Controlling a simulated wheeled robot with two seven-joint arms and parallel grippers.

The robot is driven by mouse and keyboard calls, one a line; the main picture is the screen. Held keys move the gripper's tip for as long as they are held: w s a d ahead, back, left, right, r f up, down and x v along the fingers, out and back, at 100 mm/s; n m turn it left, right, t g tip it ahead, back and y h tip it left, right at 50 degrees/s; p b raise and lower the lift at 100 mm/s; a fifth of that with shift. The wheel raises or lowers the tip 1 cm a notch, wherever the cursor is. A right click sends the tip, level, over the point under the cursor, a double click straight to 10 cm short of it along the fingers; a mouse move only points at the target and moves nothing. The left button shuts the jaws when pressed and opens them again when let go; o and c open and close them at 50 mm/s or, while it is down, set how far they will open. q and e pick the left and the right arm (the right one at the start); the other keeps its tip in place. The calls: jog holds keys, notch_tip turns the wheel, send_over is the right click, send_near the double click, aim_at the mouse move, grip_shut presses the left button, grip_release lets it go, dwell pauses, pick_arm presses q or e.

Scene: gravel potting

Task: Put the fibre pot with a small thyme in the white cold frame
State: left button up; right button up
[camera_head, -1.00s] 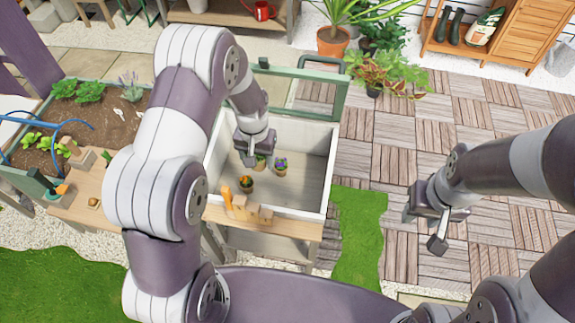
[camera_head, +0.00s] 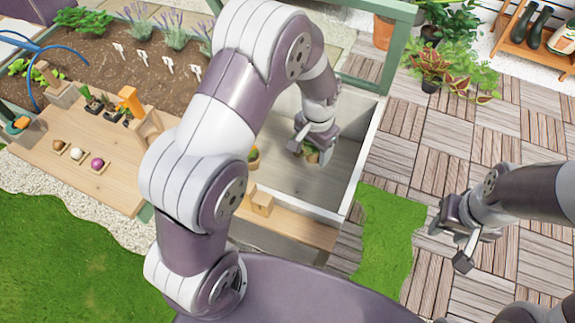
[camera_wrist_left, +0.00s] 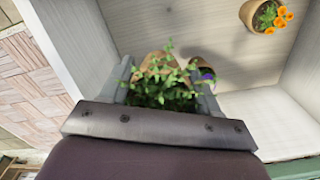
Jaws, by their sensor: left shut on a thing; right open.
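My left gripper (camera_head: 308,140) is inside the white cold frame (camera_head: 366,150), shut on the fibre pot with the small thyme (camera_head: 312,156). In the left wrist view, the leafy thyme (camera_wrist_left: 165,92) and its tan pot (camera_wrist_left: 152,62) are between the fingers (camera_wrist_left: 163,80), beside a cold frame wall. I cannot tell whether the pot touches the floor. My right gripper (camera_head: 456,236) is open and empty, over the paving right of the frame.
A marigold pot (camera_wrist_left: 252,14) stands in the frame, and a purple-flowered pot (camera_wrist_left: 204,68) is close beside the thyme, partly hidden. The raised bed (camera_head: 90,62) and wooden bench (camera_head: 70,170) lie left. A green lid frame (camera_head: 392,50) rises behind.

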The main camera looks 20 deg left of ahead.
pick_arm(q)
jog(key=b, duration=0.2)
send_near(312, 188)
notch_tip(312, 188, down, 2)
jog(key=shift+f+m+b, duration=0.15)
jog(key=shift+m+b, duration=0.25)
jog(key=shift+b, duration=0.1)
jog(key=shift+w+f, duration=0.1)
jog(key=shift+f, duration=1.9)
pick_arm(e)
notch_tip(312, 188, down, 7)
pick_arm(q)
jog(key=shift+f, duration=0.1)
pick_arm(e)
jog(key=shift+s, duration=0.15)
pick_arm(q)
jog(key=o, duration=1.1)
